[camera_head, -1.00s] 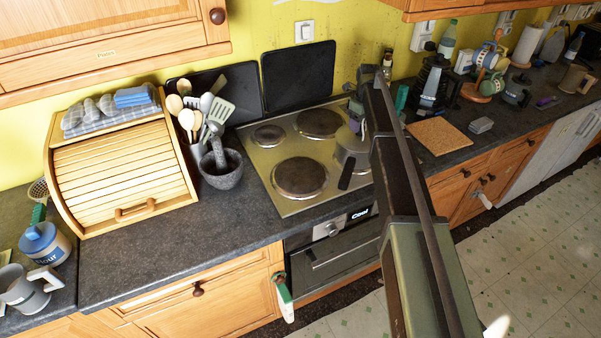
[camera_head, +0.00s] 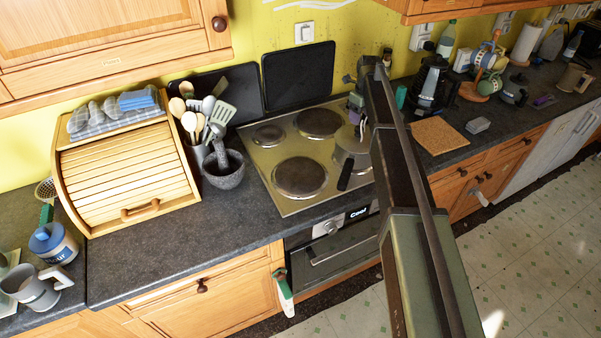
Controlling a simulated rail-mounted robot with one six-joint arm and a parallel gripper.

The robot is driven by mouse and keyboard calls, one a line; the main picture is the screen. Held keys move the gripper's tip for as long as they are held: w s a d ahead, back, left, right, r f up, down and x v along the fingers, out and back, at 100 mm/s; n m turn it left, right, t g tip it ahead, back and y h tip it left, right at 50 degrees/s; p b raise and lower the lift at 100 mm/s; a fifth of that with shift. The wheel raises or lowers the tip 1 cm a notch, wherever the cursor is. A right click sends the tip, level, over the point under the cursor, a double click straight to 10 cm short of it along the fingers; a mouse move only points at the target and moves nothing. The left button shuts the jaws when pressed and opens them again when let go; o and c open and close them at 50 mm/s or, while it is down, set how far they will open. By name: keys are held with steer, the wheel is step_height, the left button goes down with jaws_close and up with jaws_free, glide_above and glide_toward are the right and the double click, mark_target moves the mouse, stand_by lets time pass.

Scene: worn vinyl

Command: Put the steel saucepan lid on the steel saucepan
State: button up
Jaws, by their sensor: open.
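The steel saucepan (camera_head: 350,152) stands at the right front of the hob, its black handle pointing toward the front. My arm hides its right side. My gripper (camera_head: 362,128) is just above the back of the saucepan, mostly hidden behind my arm. Its small visible part shows grey and purple, and it is open. I cannot make out the steel saucepan lid as a separate thing. The top of the pan is too small and too covered to tell whether a lid lies on it.
The steel hob (camera_head: 265,160) has bare plates to the left. A stone mortar (camera_head: 223,174), a utensil pot and a wooden bread bin (camera_head: 125,170) stand left. A cork mat (camera_head: 438,136) and a dark coffee maker (camera_head: 432,85) are right.

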steer(key=shift+r+p, duration=1.1)
steer(key=shift+r, duration=0.15)
step_height(320, 180, up, 11)
steer(key=p, duration=1)
steer(key=shift+p, duration=0.4)
steer(key=shift+f, duration=0.1)
